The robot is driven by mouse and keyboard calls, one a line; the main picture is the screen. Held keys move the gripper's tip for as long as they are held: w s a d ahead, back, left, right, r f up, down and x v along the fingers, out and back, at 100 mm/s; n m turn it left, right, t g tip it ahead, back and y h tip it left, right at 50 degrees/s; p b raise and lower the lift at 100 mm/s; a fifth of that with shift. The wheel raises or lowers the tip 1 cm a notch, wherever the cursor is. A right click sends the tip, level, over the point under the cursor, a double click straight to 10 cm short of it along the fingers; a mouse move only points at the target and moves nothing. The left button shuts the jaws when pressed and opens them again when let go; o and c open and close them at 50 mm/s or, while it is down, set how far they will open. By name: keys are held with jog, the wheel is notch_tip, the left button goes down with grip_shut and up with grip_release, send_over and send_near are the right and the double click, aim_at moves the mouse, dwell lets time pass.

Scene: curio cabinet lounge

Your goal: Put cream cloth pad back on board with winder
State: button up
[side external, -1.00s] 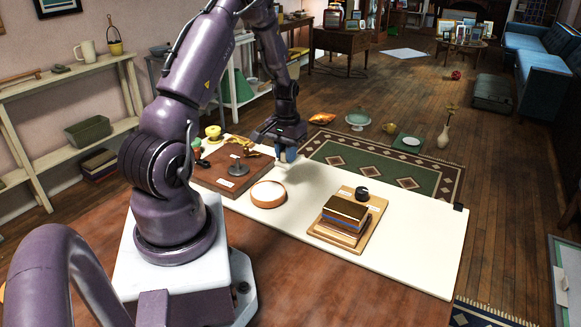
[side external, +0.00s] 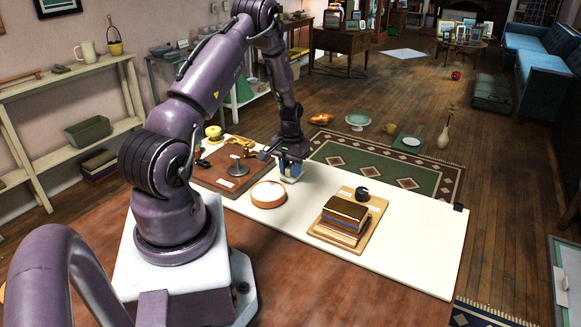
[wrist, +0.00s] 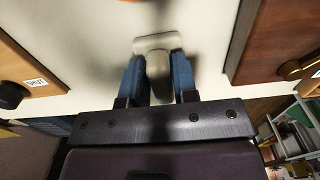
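A cream piece (wrist: 156,42), which looks like the cloth pad, has a wide far end and a narrower raised part between my fingers in the wrist view. In the side view only a pale patch (side external: 289,179) of it shows below the fingers. My gripper (wrist: 159,75) points down near the far edge of the white mat, with a blue finger on each side of the piece. Whether the fingers press on it is unclear. The dark brown board (side external: 213,178) lies left of my gripper. It bears a brass piece (side external: 240,147), possibly the winder, and a grey post (side external: 238,166).
A round wooden dish (side external: 268,195) with a pale inside sits nearer the base. A light wooden board (side external: 328,238) to the right bears stacked books (side external: 345,213) and a black knob (side external: 362,194). The white mat (side external: 420,245) is clear at its right end.

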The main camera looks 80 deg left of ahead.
jog(key=shift+o, duration=1.3)
notch_tip(320, 180, up, 12)
jog(key=w+d+r+m+t, duration=0.15)
jog(key=w+d+r, duration=0.25)
jog(key=d+r, duration=0.45)
jog(key=s+d+r+m+t, duration=0.1)
jog(key=s+d+r+m, duration=0.1)
jog(key=d+r, duration=0.45)
jog(key=s+d+r+m+t, duration=0.1)
jog(key=s+d+r+m, duration=0.2)
jog(key=d, duration=0.7)
jog(key=s+d+r+m+t, duration=0.2)
jog(key=s+d, duration=0.4)
jog(key=d, duration=0.2)
jog(key=shift+s+d+r, duration=0.15)
jog(key=shift+r, duration=0.1)
